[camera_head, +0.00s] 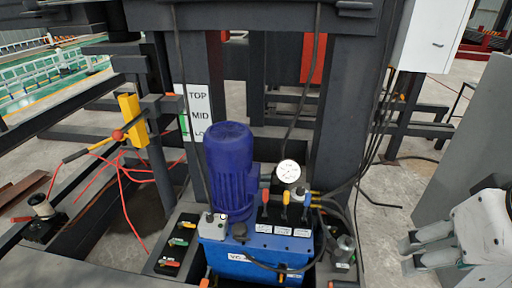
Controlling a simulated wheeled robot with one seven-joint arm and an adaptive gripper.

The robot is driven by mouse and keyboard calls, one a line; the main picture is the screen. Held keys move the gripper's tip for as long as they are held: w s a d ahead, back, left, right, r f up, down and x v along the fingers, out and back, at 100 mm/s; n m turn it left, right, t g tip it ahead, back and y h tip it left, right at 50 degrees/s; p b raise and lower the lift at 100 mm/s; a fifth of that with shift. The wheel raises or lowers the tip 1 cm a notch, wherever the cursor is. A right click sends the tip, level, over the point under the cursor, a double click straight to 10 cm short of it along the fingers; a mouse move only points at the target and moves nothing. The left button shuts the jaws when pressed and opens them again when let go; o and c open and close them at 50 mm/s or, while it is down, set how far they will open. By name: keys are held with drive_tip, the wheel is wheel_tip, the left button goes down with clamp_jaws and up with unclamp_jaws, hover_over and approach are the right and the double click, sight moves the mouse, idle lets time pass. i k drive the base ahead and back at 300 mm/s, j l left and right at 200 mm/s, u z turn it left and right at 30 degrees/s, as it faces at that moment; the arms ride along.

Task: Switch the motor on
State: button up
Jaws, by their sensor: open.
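The blue motor (230,170) stands upright on a blue hydraulic power unit (232,262) in the middle of the view. A small light grey box (212,227) with small round marks on its top sits at the motor's lower left; its details are too small to tell. Several levers with red, orange and blue handles (284,198) stand to the right of the motor, below a round white gauge (289,173). My gripper (405,254) is at the lower right, its fingers apart and pointing left, empty and well to the right of the power unit.
Black hoses and cables hang around the power unit and run to its right. A dark steel post (345,100) stands behind it. A yellow bracket (132,118) with red cords is at left. A white cabinet (433,35) is at upper right.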

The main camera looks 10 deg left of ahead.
sight(210, 219)
drive_tip(key=u, duration=0.95)
drive_tip(key=i+j+z, duration=0.1)
drive_tip(key=j+z, duration=0.25)
drive_tip(key=j, duration=0.5)
drive_tip(key=i+j+z, duration=0.1)
drive_tip(key=j+z, duration=0.15)
drive_tip(key=j, duration=0.15)
drive_tip(key=i+j+z, duration=0.35)
drive_tip(key=k+l, duration=0.05)
